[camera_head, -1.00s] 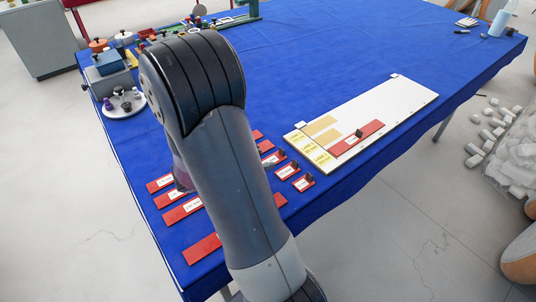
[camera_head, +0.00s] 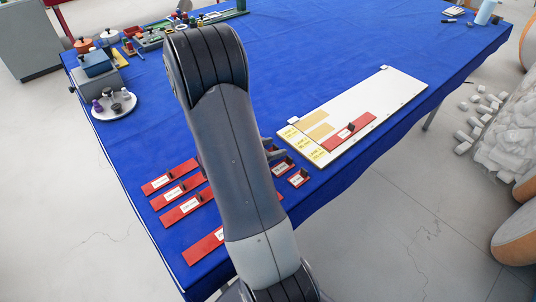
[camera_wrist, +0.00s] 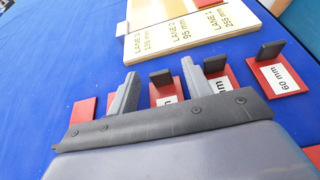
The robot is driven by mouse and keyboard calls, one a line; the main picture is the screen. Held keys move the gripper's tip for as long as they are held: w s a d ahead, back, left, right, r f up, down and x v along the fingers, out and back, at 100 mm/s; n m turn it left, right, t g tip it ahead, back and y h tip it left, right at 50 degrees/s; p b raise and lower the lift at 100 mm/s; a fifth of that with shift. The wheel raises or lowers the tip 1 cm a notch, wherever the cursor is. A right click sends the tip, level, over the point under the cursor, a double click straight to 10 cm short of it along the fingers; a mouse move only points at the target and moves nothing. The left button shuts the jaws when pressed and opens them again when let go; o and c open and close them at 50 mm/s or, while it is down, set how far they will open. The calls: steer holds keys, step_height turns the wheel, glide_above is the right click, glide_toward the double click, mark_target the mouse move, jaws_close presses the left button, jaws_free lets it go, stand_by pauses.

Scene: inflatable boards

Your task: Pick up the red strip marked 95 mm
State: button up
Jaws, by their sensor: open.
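Several red strips with white labels and dark upright handles lie on the blue cloth. In the wrist view my gripper (camera_wrist: 160,72) is open, its two grey fingers low over the strips. One red strip (camera_wrist: 167,100) with a dark handle lies between the fingers; its label is mostly hidden. A second strip (camera_wrist: 228,76) lies just right of the right finger, and one marked 60 mm (camera_wrist: 279,78) lies further right. No strip label reading 95 mm is legible. In the head view the gripper (camera_head: 276,149) shows just right of my arm, which hides some strips.
A white board (camera_head: 370,100) lies beyond the strips, its lane labels including 95 mm, with a red strip (camera_head: 348,132) on it. Longer red strips (camera_head: 182,190) lie left of my arm. A round tray (camera_head: 113,106) stands at far left.

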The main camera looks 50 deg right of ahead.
jaws_close()
stand_by(0.4)
